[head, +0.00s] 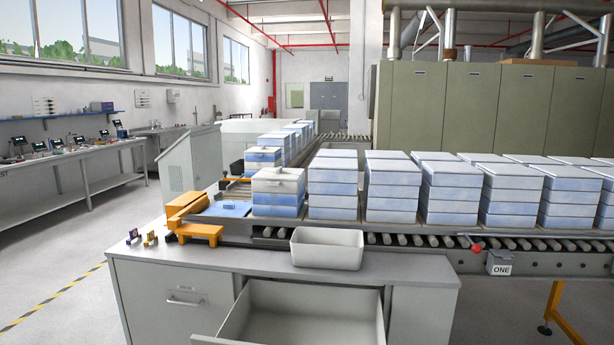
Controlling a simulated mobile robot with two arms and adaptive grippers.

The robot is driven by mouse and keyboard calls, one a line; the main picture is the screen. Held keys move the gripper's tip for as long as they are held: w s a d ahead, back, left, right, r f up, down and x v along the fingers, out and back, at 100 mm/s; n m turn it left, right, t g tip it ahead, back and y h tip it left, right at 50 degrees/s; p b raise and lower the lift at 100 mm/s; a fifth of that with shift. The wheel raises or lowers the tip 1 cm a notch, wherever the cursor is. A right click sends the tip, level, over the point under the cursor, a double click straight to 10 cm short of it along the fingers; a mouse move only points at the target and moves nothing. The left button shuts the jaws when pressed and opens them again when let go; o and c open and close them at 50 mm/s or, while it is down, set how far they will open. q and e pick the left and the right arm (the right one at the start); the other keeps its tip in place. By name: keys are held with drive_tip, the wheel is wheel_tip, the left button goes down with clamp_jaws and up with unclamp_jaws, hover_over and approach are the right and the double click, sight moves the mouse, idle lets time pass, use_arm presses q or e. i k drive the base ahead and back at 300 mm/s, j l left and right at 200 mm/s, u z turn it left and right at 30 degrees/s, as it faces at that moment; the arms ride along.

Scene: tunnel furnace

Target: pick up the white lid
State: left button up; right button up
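Several stacks of pale blue-and-white boxes stand on the roller conveyor, each topped by a flat white piece that looks like a lid. The nearest left stack has such a white lid (278,174) lying flat on top, with a small mark near its middle. The stack to its right has a plain white lid (333,163). I cannot tell which of these the task means. An open white bin (327,262) stands on the grey cabinet's top, with no lid on it. Neither of my grippers is in view.
A grey cabinet (150,270) stands in front, its drawer (255,325) pulled open. Orange fixtures (199,232) and a flat blue piece (228,209) are at the conveyor's left end. A red knob (477,248) sticks out on the right. The floor at left is clear.

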sight(279, 174)
drive_tip(key=i+j+z, duration=0.15)
drive_tip(key=z, duration=0.3)
drive_tip(key=i+j+z, duration=0.1)
drive_tip(key=j+z, duration=0.65)
drive_tip(key=z, duration=0.2)
drive_tip(key=j+z, duration=0.45)
drive_tip(key=i+l, duration=0.05)
